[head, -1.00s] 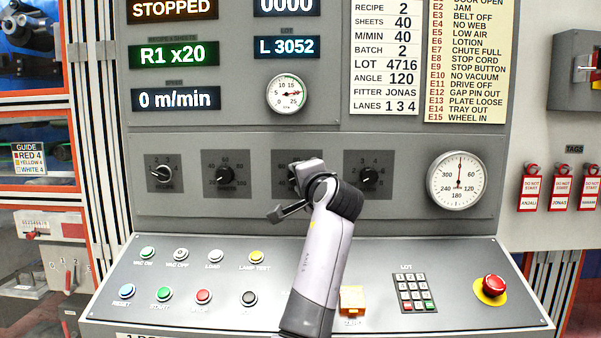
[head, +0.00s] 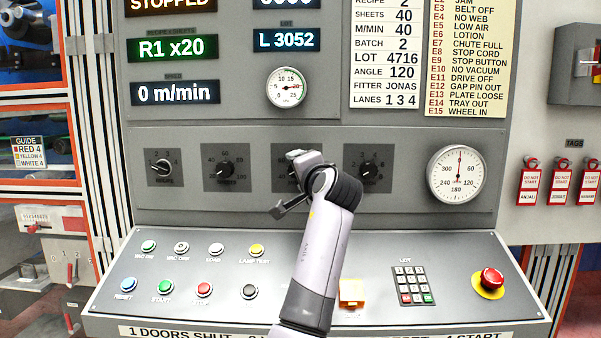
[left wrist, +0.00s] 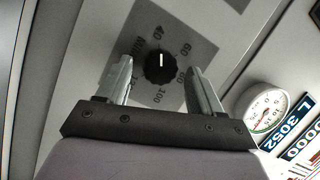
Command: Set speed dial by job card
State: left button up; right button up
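My left gripper (head: 284,184) is open. Its fingers stand on either side of the knob in the wrist view; contact cannot be told. The job card (head: 386,68) reads M/MIN 40. The speed display (head: 175,93) reads 0 m/min. My right gripper is not in view.
Another dial (head: 162,168) is at the left, and one (head: 368,169) is to the right. My left arm covers most of a third plate. Below, the sloped console holds coloured buttons, a keypad (head: 413,287) and a red stop button (head: 491,281). A round gauge (head: 287,88) is above.

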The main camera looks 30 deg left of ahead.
pick_arm(q)
jog(key=shift+s, duration=0.1)
jog(key=b+v, duration=0.1)
jog(key=v, duration=0.6)
dwell(0.5)
